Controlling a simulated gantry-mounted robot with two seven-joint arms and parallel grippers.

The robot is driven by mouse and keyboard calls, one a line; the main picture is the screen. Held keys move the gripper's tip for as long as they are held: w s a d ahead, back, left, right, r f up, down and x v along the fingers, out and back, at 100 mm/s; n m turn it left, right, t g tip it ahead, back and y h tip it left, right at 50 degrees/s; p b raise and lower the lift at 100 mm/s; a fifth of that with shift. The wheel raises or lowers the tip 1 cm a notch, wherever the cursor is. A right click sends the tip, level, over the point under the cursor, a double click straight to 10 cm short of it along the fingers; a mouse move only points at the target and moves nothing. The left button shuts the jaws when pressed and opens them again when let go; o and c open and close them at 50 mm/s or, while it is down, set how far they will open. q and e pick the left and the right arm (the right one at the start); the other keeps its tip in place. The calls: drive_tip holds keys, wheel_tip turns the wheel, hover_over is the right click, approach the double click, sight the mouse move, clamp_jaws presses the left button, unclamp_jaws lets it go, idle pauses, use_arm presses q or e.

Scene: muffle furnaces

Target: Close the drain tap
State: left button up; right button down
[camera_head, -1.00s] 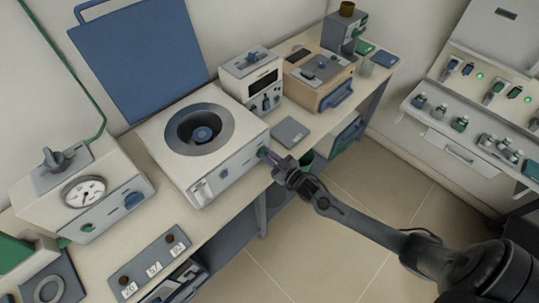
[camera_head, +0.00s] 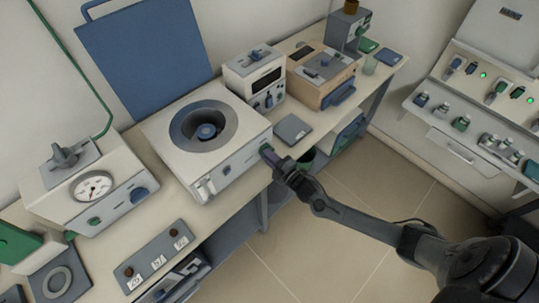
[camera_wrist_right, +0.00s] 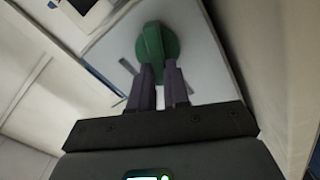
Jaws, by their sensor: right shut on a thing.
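The drain tap is a green knob (camera_wrist_right: 157,42) on a pale panel in the right wrist view. In the head view it is at the right end of the front of a white box-shaped unit (camera_head: 185,172) with a round grey bowl in its top, mostly hidden by my gripper. My right gripper (camera_head: 268,151) reaches it from the lower right. In the right wrist view its two dark fingers (camera_wrist_right: 161,72) are shut on the lower part of the green knob. My left gripper is not in view.
A grey flat pad (camera_head: 293,129) lies right of the unit. A white instrument (camera_head: 254,81) and a tan box (camera_head: 318,77) stand behind. A dial unit (camera_head: 88,190) stands at the left. The floor (camera_head: 345,240) in front of the bench is clear around my right arm.

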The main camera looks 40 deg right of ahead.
drive_tip(key=n, duration=0.4)
drive_tip(key=shift+f+n, duration=0.3)
drive_tip(key=shift+n, duration=0.1)
idle(0.4)
drive_tip(key=c, duration=1.1)
unclamp_jaws()
drive_tip(key=shift+s, duration=0.1)
drive_tip(key=s+p, duration=0.1)
drive_tip(key=s, duration=0.9)
drive_tip(key=shift+s+d, duration=0.3)
drive_tip(key=shift+d, duration=0.05)
